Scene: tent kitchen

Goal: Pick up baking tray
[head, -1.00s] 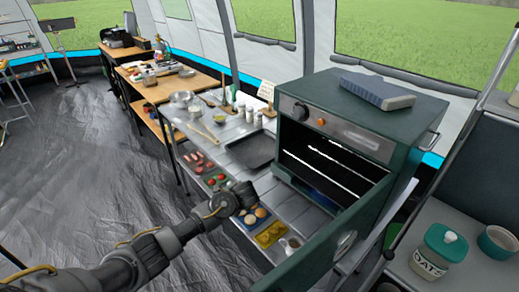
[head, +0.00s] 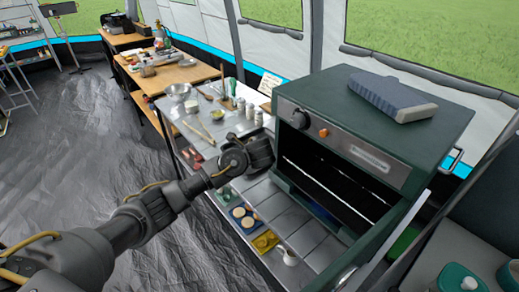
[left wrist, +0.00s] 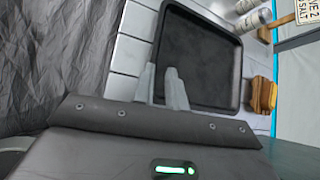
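The baking tray (left wrist: 205,55) is dark, rectangular and shallow with a raised rim. It lies flat on the light tiled tabletop in the left wrist view. My left gripper (left wrist: 162,82) is at the tray's left rim near its lower-left corner. Its two pale fingers stand a little apart, one on each side of the rim line; I cannot tell whether they touch it. In the head view my left gripper (head: 258,150) is over the table left of the oven and hides most or all of the tray. My right gripper is not in view.
The green oven (head: 375,130) stands open right of my left gripper, with a grey-blue object (head: 390,95) on top. Several white jars (head: 248,110) and a wooden block (left wrist: 263,95) stand close to the tray. A yellow tray (head: 265,241) and a white cup (head: 288,257) sit at the front.

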